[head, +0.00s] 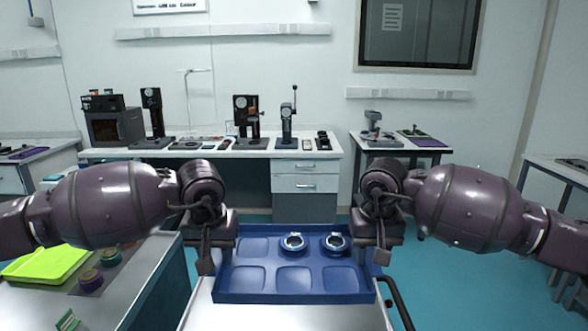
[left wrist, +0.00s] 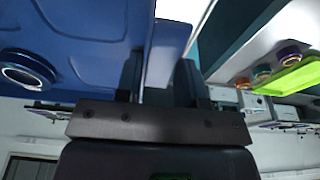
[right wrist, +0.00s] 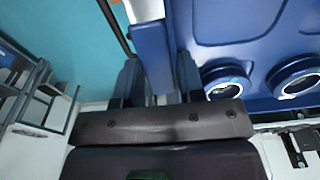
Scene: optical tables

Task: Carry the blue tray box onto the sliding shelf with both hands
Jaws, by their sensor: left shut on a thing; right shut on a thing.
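The blue tray box (head: 293,297) is level in front of me in the head view, with recessed compartments. Two metal-rimmed round parts (head: 293,243) (head: 335,243) sit in its back row; the other compartments look empty. My left gripper (head: 208,262) is shut on the tray's left wall, and the wall also shows between its fingers in the left wrist view (left wrist: 165,50). My right gripper (head: 382,257) is shut on the right wall, seen in the right wrist view (right wrist: 153,55). I cannot tell which surface is the sliding shelf.
A pale cart-like top (head: 285,318) lies below the tray; I cannot tell whether they touch. A dark curved handle (head: 400,303) is at its right. A table with a lime-green tray (head: 45,264) stands left. A bench (head: 210,153) with instruments is at the back. Teal floor (head: 450,285) is clear at right.

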